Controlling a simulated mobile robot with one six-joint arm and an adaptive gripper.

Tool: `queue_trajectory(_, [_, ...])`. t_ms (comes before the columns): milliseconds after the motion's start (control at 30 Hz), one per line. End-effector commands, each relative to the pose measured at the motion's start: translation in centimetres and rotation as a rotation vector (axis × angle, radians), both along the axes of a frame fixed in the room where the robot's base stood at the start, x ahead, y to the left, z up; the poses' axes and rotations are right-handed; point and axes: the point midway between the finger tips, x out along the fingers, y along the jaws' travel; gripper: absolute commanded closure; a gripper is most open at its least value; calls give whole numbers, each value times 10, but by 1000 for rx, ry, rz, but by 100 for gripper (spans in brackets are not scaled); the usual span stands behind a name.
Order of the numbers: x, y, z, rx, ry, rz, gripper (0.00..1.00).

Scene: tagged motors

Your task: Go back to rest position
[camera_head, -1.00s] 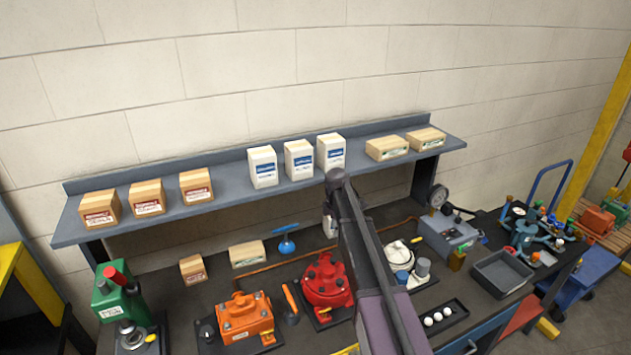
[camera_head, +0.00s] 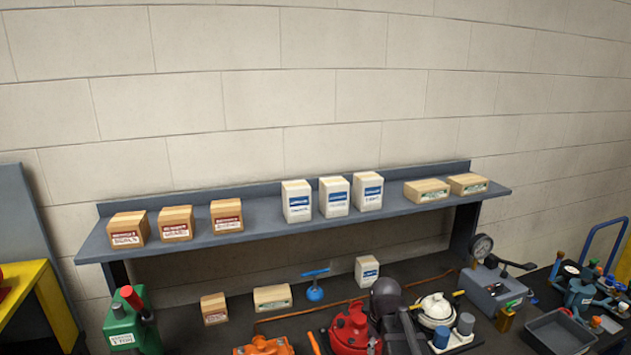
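A dark part of my own arm rises from the bottom edge, right of the red motor (camera_head: 350,328), and covers part of the bench behind it. My gripper's fingers do not show, so whether they are open or holding anything is hidden. The red motor, an orange motor (camera_head: 264,346) and a white-topped motor (camera_head: 436,308) stand along the bench near the bottom of the view. A green machine (camera_head: 128,325) with a red knob stands at the left.
A grey shelf (camera_head: 270,229) holds brown and white boxes against the block wall. A white box (camera_head: 367,271) and two brown boxes stand beneath it. A pressure gauge (camera_head: 481,246) and a grey tray (camera_head: 558,333) are at the right. The space above the shelf is clear.

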Motion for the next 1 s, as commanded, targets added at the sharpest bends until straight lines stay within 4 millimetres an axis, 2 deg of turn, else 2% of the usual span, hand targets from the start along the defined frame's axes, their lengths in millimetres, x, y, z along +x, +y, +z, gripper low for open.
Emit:
queue_trajectory(33, [-21, 0, -14, 0, 0, -66, 47])
queue_trajectory(200, [-62, -1, -33, -1, -2, -293, 47])
queue_trajectory(400, [-88, -1, -45, -1, -3, -461, 47])
queue_trajectory(1000, [-92, -2, -45, -1, -3, -504, 47])
